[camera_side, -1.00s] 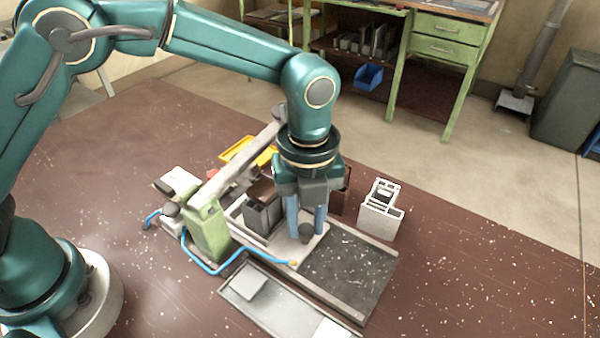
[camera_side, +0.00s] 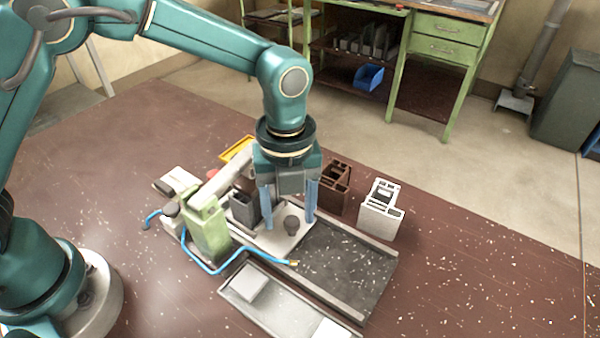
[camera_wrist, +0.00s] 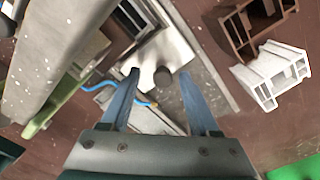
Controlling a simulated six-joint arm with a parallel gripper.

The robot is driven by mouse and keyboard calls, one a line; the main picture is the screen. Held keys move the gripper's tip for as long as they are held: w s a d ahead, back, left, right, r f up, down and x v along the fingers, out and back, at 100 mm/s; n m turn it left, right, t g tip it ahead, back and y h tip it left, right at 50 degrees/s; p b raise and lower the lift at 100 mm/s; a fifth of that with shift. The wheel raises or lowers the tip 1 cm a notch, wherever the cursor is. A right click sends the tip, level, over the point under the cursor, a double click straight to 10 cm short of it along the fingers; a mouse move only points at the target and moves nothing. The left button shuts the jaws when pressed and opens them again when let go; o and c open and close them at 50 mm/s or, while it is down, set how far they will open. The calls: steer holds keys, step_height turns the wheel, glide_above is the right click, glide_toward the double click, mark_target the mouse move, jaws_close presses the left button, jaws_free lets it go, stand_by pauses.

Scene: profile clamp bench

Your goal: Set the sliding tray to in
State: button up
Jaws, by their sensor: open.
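The sliding tray (camera_side: 272,240) is a light grey plate at the clamp end of its rails, in the side view. A dark round knob (camera_side: 291,225) stands on its near end, and a dark grey profile piece (camera_side: 244,208) stands at its far end beside the green clamp (camera_side: 208,228). My gripper (camera_side: 289,225) is open, with one blue finger on each side of the knob and visible gaps. In the wrist view the tray (camera_wrist: 150,60) and knob (camera_wrist: 163,77) show between the fingertips (camera_wrist: 159,74). The tray's clamp end is partly hidden by the clamp and my gripper.
A brown profile (camera_side: 333,187) and a white profile (camera_side: 380,212) stand right of the rails. A blue hose (camera_side: 215,269) runs in front of the clamp. A grey shallow tray (camera_side: 275,308) lies at the front. The dark track bed (camera_side: 345,265) is clear apart from specks.

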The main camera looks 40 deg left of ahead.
steer(key=shift+r, duration=2.55)
steer(key=shift+w+a+r, duration=0.15)
steer(key=s+a+r+n+t, duration=0.1)
steer(key=a+r+n, duration=0.1)
steer(key=a+r, duration=0.1)
steer(key=s+a+r+n+t, duration=0.1)
steer(key=a+r+n, duration=0.2)
steer(key=r, duration=0.1)
steer(key=s+a+r+n+t, duration=0.1)
steer(key=a+r+n, duration=0.1)
steer(key=r, duration=0.1)
steer(key=shift+s+a+r+t+h, duration=0.3)
steer(key=shift+a, duration=0.1)
steer(key=s+a+f+n+t, duration=0.1)
steer(key=s+n, duration=0.3)
steer(key=n, duration=0.6)
steer(key=s+a+f+n+t, duration=0.1)
steer(key=s+a+f+n, duration=0.2)
steer(key=n, duration=0.7)
steer(key=shift+s+a+f, duration=0.15)
steer(key=shift+s+a, duration=0.3)
steer(key=shift+s, duration=0.75)
